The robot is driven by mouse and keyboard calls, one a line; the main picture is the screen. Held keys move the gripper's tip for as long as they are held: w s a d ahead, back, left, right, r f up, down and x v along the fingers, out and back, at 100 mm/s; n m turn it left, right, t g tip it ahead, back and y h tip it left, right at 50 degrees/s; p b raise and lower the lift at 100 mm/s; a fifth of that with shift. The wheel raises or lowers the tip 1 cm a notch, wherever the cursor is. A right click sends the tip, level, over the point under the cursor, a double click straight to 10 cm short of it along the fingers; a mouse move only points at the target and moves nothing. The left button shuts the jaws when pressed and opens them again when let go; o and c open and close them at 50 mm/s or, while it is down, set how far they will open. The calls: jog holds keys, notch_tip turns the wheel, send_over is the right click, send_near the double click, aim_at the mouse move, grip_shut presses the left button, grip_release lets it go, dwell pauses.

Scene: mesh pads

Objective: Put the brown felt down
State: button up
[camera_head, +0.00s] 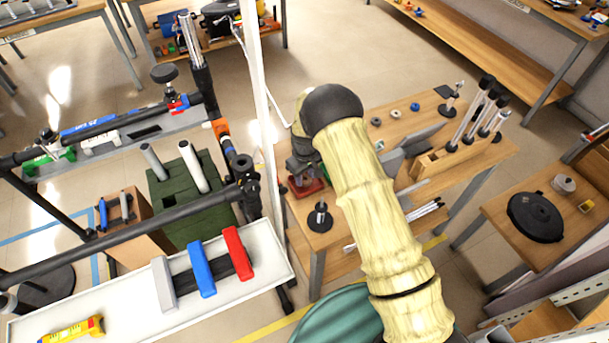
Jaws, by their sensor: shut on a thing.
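I cannot make out any brown felt in the head view. My arm, in a pale yellow sleeve, rises from the lower right to a dark rounded joint. It covers part of the workbench behind it.
A wooden workbench (399,120) carries a grey device on a red base (306,187) and a rack of upright rods (433,160). A white tray (130,314) at lower left holds clamps. A side table (547,190) bears a black disc (535,216). Floor shows at top centre.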

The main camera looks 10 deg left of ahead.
aim_at(305, 178)
jog(key=shift+f, duration=0.35)
jog(key=shift+f, duration=0.15)
jog(key=o, duration=1)
notch_tip(305, 178, up, 12)
jog(key=b, duration=0.2)
jog(key=shift+b, duration=0.4)
